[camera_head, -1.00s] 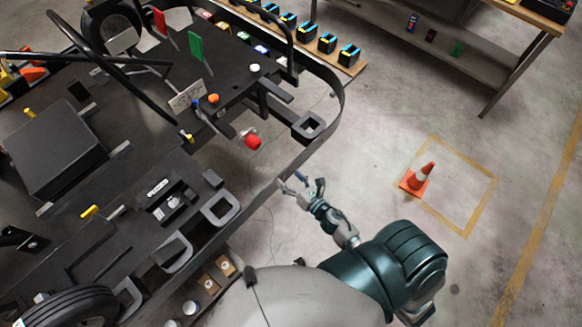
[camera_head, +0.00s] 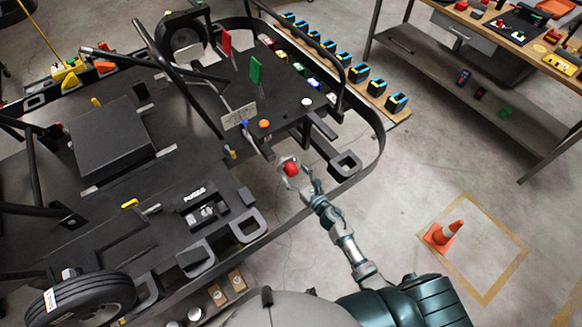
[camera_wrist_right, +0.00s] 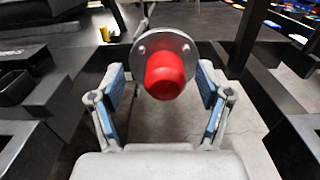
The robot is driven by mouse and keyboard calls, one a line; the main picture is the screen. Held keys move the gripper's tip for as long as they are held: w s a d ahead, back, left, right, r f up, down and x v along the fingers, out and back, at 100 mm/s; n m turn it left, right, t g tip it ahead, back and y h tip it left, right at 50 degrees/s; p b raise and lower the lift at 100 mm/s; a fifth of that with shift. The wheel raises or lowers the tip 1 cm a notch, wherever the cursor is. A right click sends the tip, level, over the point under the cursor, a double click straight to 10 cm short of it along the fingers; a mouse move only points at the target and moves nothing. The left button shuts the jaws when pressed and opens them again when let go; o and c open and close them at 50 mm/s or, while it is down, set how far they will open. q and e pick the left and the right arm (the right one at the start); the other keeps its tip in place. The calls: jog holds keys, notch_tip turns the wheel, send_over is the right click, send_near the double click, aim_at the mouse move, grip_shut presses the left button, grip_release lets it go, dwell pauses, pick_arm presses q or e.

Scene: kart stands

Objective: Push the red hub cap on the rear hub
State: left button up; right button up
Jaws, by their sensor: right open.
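The red hub cap (camera_wrist_right: 166,76) sits at the middle of the round grey rear hub (camera_wrist_right: 180,45), facing my right wrist camera. In the head view the red cap (camera_head: 291,169) shows beside the kart's dark frame. My right gripper (camera_wrist_right: 163,108) is open, with one blue-padded finger on each side below the cap; I cannot tell whether either touches it. In the head view my right gripper (camera_head: 308,181) is just right of the cap. How far the cap is seated on the hub is hidden. My left gripper is not in view.
The kart's curved black bumper (camera_head: 381,135) runs around the hub, and my right arm reaches over it. A loop-shaped bracket (camera_head: 345,165) is close on the right. An orange cone (camera_head: 443,234) stands on clear floor further right.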

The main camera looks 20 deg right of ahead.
jog(key=shift+x, duration=1.2)
jog(key=shift+w, duration=0.2)
jog(key=shift+w+d+f, duration=0.1)
jog(key=shift+d, duration=0.35)
jog(key=shift+c, duration=0.2)
jog(key=c, duration=0.4)
jog(key=shift+a, duration=0.35)
jog(key=c, duration=0.8)
jog(key=o, duration=0.4)
jog(key=shift+a, duration=0.1)
jog(key=c, duration=0.5)
jog(key=shift+c, duration=0.2)
